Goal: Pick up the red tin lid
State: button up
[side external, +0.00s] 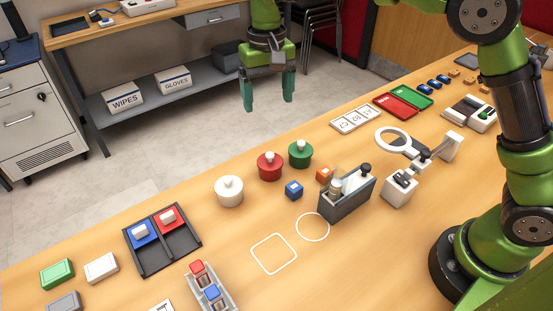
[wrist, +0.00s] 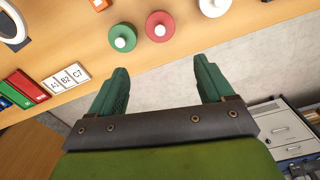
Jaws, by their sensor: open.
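The red tin lid (side external: 269,168) is round with a pale knob on top and sits on the table between a white and a green one. It also shows in the wrist view (wrist: 160,27) at the top middle, beyond my fingertips. Whether a tin is under it is hard to tell. My gripper (side external: 269,100) is open and empty, with green fingers pointing down. In the side view it appears above and behind the lid, apart from it. In the wrist view my gripper (wrist: 162,66) has its fingers spread, with the table edge and grey floor between them.
A white lid (side external: 229,191) and a green lid (side external: 300,154) flank the red one. A blue cube (side external: 294,190), an orange cube (side external: 324,175) and a grey holder (side external: 347,195) stand to its right. A dark tray (side external: 182,255) lies to the left. The air around my gripper is clear.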

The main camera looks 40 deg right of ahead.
aim_at(269, 153)
notch_tip(269, 153, down, 16)
jog(key=shift+f, duration=0.15)
dwell(0.4)
jog(key=c, duration=0.8)
